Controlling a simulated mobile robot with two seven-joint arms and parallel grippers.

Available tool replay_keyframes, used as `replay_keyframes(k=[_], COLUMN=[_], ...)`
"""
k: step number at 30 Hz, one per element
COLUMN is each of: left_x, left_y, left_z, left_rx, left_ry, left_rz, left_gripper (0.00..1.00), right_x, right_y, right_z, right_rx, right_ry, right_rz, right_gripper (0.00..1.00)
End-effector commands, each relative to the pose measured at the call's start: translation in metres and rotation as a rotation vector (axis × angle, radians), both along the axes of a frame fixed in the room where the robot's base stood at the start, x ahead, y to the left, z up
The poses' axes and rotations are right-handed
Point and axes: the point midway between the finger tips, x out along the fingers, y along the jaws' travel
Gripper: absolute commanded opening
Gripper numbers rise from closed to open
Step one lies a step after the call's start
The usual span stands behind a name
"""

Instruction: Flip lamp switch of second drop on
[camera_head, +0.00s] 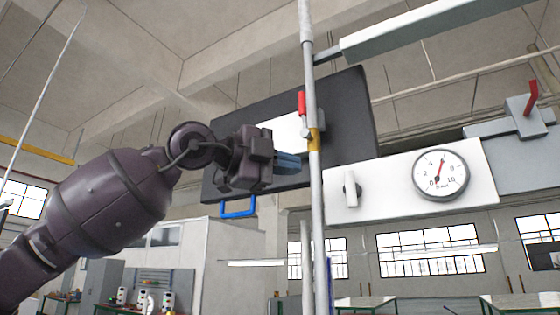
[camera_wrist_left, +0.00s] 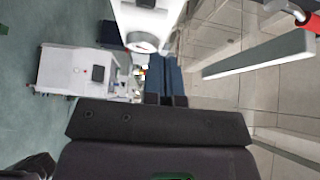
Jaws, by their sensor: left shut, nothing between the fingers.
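My left gripper (camera_head: 288,163) comes in from the left in the head view, its blue-grey fingers shut and empty. The fingers point right, beside a grey vertical pipe (camera_head: 313,190); I cannot tell whether they touch it. In the left wrist view the shut fingers (camera_wrist_left: 165,78) point up the picture. A white panel (camera_head: 400,203) right of the pipe carries a round gauge (camera_head: 440,174) and a white-grey switch-like handle (camera_head: 350,188). A red lever (camera_head: 301,103) sits on the pipe above a yellow band. I cannot tell which part is the lamp switch. My right gripper is not in view.
A dark panel (camera_head: 350,105) stands behind the gripper, with a blue handle (camera_head: 238,208) below it. A long pale bar (camera_head: 430,28) crosses the upper right. A second red lever (camera_head: 531,97) is at far right. Workbenches stand well below.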

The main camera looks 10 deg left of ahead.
Motion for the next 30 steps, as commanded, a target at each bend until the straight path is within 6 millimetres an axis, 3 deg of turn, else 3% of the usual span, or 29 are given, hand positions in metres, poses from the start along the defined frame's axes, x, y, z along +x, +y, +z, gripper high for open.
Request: replay_keyframes(k=[15, 30], left_x=[0.05, 0.061], left_y=[-0.067, -0.078], left_z=[0.003, 0.0], left_rx=[0.0, 0.0], left_ry=[-0.001, -0.001], left_rz=[-0.002, 0.0], left_gripper=[0.0, 0.0], right_x=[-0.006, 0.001], right_y=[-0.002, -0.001], right_z=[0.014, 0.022], right_rx=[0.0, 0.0], right_ry=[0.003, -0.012], right_rz=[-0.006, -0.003], right_gripper=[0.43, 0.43])
